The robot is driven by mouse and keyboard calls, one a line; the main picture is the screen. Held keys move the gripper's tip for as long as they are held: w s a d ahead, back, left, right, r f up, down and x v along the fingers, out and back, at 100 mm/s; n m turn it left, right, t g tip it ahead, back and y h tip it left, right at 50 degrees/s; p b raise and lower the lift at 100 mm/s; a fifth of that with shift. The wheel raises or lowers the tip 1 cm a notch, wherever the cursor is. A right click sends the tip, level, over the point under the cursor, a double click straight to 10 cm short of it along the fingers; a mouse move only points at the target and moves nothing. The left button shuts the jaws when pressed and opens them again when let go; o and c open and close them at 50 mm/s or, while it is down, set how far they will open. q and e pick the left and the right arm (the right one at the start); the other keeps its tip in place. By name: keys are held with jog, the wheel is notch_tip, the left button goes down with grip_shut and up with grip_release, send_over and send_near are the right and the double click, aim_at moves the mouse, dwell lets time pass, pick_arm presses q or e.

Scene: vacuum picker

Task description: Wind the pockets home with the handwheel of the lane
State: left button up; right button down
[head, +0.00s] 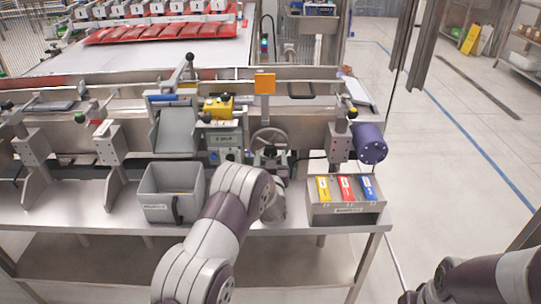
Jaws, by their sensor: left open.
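The grey spoked handwheel (270,141) is on the front of the lane machine, right of the small control box (226,145). My left gripper (271,157) is open in front of the wheel's lower part. The wheel's upper rim shows above it; its lower part is hidden by my gripper and wrist. I cannot tell whether the fingers touch the wheel. My right arm is at the bottom right, its dark end (408,297) cut by the picture edge. I cannot make out which parts are the lane's pockets.
A grey bin (170,179) stands left of my left arm. A metal box (345,211) with yellow, red and blue items is at right. A purple cylinder (370,143) is at the machine's right end. Red packs (160,32) lie at the back.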

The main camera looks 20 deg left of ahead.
aim_at(270, 154)
pick_arm(q)
jog(key=shift+x, duration=1.6)
jog(key=c, duration=1.1)
jog(key=shift+o, duration=0.2)
